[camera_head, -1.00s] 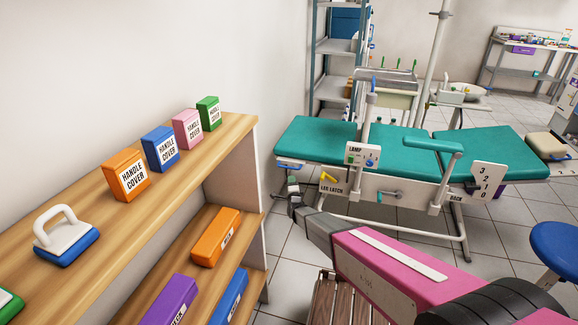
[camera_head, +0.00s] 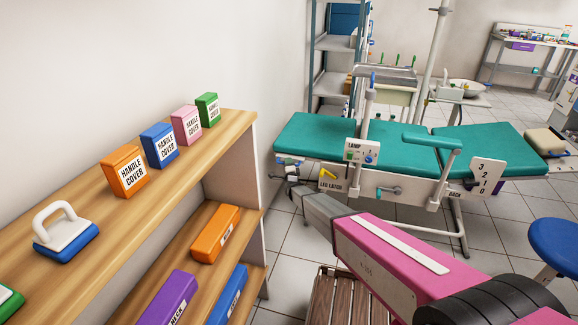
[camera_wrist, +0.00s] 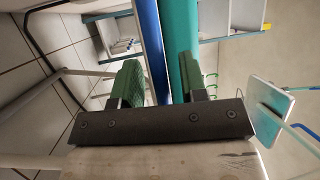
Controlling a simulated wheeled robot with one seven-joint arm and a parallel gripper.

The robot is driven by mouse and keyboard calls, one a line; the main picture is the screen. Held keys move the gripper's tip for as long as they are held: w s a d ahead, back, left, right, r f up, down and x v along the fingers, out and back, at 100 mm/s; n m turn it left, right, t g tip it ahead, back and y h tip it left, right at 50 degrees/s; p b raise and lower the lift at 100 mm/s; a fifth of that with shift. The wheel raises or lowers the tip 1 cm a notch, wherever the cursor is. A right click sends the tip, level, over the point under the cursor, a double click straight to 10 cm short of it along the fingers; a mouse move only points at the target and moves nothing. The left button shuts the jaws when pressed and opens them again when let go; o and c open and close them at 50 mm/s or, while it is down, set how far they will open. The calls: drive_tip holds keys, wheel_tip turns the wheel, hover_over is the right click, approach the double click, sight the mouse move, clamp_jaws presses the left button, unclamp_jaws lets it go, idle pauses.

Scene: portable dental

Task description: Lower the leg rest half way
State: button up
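The green treatment couch (camera_head: 400,140) has its leg rest (camera_head: 315,135) at the left end, looking roughly level. A blue bar (camera_head: 290,161) runs along the leg rest's end; it also shows in the wrist view (camera_wrist: 150,45), beside the teal cushion (camera_wrist: 181,50). My gripper (camera_head: 290,173) is at this end, close to the bar. In the wrist view my gripper (camera_wrist: 160,82) has its green fingers apart, with the bar between them in the picture; I cannot tell whether they touch it. A yellow lever (camera_head: 328,173) sits above the "LEG LATCH" label on the couch side.
A wooden shelf (camera_head: 100,190) with labelled boxes stands at the left. A slatted wooden stool (camera_head: 350,300) is below my arm. A blue round stool (camera_head: 560,245) is at the right. A "LAMP" panel (camera_head: 361,151) and a "BACK" number plate (camera_head: 484,178) are on the couch side.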

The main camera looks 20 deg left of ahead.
clamp_jaws()
wheel_tip(320, 180, down, 11)
drive_tip(key=d+n+g, duration=0.1)
drive_tip(key=d+n, duration=0.1)
drive_tip(key=n, duration=0.2)
drive_tip(key=shift+d+g, duration=0.3)
drive_tip(key=shift+d, duration=0.05)
unclamp_jaws()
drive_tip(key=shift+s, duration=0.15)
drive_tip(key=v, duration=1)
drive_tip(key=shift+s+d, duration=0.15)
drive_tip(key=shift+s, duration=0.15)
